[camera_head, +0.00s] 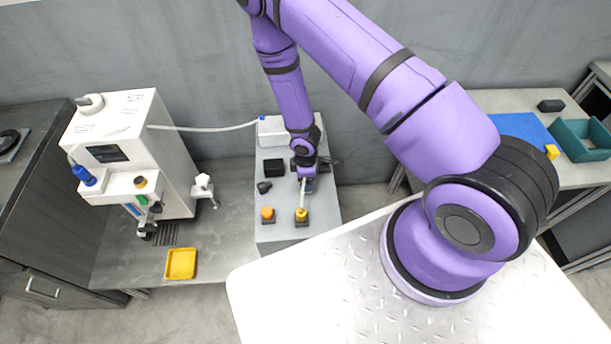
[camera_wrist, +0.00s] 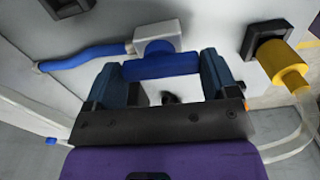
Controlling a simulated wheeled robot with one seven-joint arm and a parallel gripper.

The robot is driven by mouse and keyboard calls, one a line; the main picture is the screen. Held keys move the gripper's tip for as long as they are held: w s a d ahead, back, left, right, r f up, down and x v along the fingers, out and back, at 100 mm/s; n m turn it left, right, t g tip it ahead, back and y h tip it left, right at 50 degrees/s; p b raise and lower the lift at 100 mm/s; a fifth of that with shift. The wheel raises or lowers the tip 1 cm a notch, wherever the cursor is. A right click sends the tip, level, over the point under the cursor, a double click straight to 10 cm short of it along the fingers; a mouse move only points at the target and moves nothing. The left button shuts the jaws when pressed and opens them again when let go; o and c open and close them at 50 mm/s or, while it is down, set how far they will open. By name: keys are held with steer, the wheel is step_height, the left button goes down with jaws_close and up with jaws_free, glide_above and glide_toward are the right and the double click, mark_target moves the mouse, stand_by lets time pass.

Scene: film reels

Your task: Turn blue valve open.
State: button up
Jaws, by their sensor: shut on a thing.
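The blue valve's handle (camera_wrist: 160,66) is a short blue bar in front of a pale grey valve body (camera_wrist: 158,33), at the upper middle of the wrist view. My gripper (camera_wrist: 161,70) has one dark blue finger at each end of the bar and is shut on it. In the head view my gripper (camera_head: 306,181) is low over the grey control box (camera_head: 285,236), and the arm and gripper hide most of the valve there. The handle's exact turn angle cannot be told.
An orange knob (camera_head: 267,213) and dark fittings share the box top. A blue hose (camera_wrist: 85,56) runs left of the valve. A white machine (camera_head: 125,145) and yellow tray (camera_head: 181,264) stand left.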

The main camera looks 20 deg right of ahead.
steer(key=shift+n, duration=0.3)
steer(key=o, duration=0.8)
steer(key=shift+r, duration=0.1)
step_height(320, 180, up, 11)
steer(key=shift+f, duration=0.15)
stand_by(0.7)
